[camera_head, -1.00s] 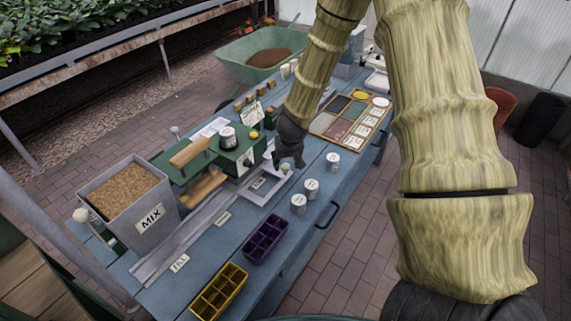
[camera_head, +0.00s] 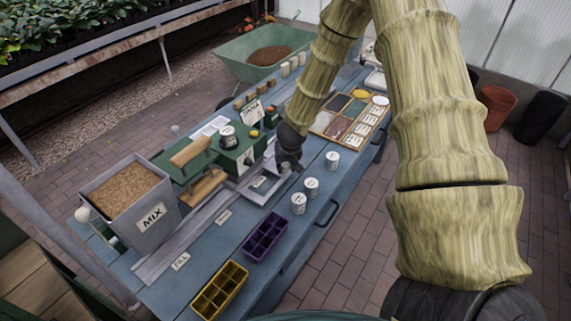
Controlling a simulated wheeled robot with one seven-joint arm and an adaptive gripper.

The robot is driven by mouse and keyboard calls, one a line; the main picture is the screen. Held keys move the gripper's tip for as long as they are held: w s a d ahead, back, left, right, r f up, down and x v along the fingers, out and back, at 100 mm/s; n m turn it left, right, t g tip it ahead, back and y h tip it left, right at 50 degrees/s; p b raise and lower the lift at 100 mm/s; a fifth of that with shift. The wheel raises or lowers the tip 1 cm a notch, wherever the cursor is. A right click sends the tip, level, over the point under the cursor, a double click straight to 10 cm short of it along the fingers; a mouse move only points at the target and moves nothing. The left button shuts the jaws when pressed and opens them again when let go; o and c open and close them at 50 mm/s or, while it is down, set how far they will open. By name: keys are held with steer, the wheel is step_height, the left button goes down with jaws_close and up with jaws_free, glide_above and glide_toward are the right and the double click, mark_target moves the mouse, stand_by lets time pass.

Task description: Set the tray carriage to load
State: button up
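The tray carriage (camera_head: 249,195) is a pale grey frame on the long grey rail (camera_head: 168,252), which runs along the blue bench. It sits at the rail's upper right part, beside the green press (camera_head: 240,157). A small pale knob (camera_head: 286,169) shows at its right end. My dark gripper (camera_head: 287,162) is down at this knob and partly covers it and the carriage end. I cannot tell whether the fingers touch the knob or are closed on it. A FILL label (camera_head: 180,261) lies by the lower rail; other labels beside the rail are too small to read.
A grey MIX hopper (camera_head: 128,195) stands over the rail's left side. Purple (camera_head: 265,236) and yellow (camera_head: 219,290) cell trays and several white tins (camera_head: 311,187) stand along the bench's front. A sectioned wooden tray (camera_head: 350,118) lies behind my gripper.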

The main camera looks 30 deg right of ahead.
jaws_close()
steer(key=shift+d, duration=0.15)
